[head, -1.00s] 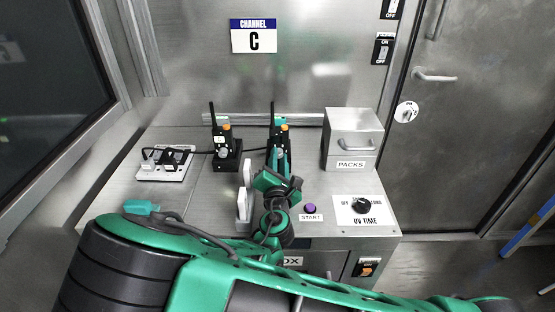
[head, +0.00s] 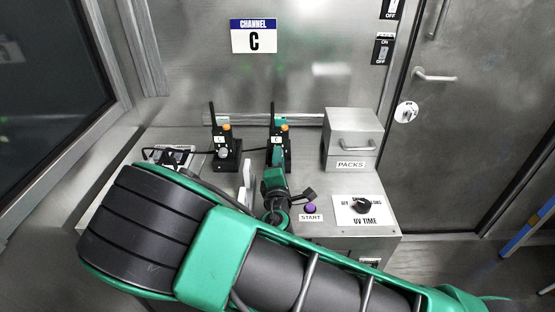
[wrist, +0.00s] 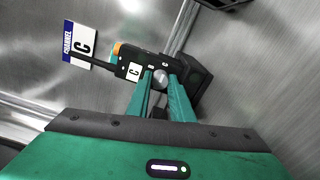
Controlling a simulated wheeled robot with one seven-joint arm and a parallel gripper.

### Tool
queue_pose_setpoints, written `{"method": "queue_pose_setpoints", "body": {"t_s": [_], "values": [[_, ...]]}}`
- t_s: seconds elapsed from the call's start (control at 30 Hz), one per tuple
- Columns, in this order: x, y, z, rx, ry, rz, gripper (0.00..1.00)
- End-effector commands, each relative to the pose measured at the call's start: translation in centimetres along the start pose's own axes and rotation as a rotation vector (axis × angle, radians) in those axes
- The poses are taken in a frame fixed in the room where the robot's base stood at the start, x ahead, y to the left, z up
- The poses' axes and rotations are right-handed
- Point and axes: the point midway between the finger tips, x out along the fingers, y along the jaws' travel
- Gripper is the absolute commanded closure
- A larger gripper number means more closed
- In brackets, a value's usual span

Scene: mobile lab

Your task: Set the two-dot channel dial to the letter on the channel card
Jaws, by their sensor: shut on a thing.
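The channel card (head: 254,37), with a blue header and a large C, is on the back wall; it also shows tilted in the wrist view (wrist: 78,45). Two black radios with orange tops stand on the bench, the left one (head: 226,152) and the right one (head: 285,136). My gripper (head: 278,154) is at the right radio. In the wrist view, my gripper (wrist: 161,84) is shut on the silver dial (wrist: 160,77) of this radio (wrist: 150,62), one green finger on each side. I cannot make out the dots.
A metal PACKS box (head: 352,140) stands to the right of the radios. A purple START button (head: 310,208) and a black UV TIME knob (head: 362,205) are at the front right. White upright pieces (head: 245,185) stand left of my wrist.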

Motion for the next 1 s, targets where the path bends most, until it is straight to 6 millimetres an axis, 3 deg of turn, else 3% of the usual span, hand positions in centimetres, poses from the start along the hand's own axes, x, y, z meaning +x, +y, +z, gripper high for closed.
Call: {"method": "queue_pose_setpoints", "body": {"t_s": [0.47,0.5,0.57,1.0], "values": [[-0.03,-0.17,-0.03,0.016,0.001,-0.004,1.00],[-0.03,-0.17,-0.03,0.016,0.001,-0.004,0.75],[-0.03,-0.17,-0.03,0.016,0.001,-0.004,0.61],[-0.17,-0.40,-0.02,0.014,0.001,-0.009,0.61]]}}
